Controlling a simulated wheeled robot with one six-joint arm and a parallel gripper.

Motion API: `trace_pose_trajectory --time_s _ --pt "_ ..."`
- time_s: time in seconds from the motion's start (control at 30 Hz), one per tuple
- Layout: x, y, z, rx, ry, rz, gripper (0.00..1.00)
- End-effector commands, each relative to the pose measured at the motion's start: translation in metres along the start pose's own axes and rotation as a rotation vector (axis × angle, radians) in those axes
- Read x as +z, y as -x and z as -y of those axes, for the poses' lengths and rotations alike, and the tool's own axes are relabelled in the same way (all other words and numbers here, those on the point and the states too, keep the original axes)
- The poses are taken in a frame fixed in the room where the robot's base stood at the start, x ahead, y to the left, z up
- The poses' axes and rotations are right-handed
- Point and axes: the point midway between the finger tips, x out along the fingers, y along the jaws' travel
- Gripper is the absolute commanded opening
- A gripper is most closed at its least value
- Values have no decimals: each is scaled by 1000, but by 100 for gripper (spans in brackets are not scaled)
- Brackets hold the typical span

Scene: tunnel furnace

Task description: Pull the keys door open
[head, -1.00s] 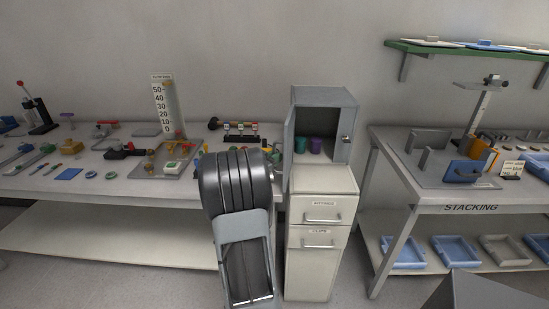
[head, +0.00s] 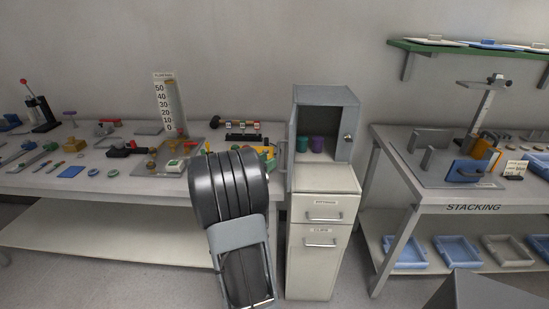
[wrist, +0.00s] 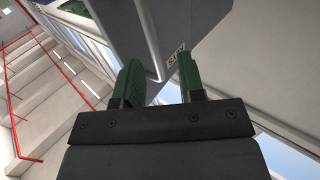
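The keys door (head: 291,140) is the grey door on the left side of the small upper box of the cabinet. It stands swung open toward me, seen nearly edge-on, with its handle (head: 283,157) on its left face. In the head view my arm hides the gripper.
A cluttered workbench (head: 110,180) is on the left and the stacking table (head: 400,190) on the right, with a gap beside the cabinet.

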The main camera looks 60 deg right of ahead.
Motion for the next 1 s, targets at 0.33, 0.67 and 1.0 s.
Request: trace_pose_trajectory --time_s 0.33,0.67,1.0 --pt "-1 66 0 -2 -1 -1 36" --pt "0 89 0 0 0 -1 36" --pt "-1 90 0 1 0 -1 36"
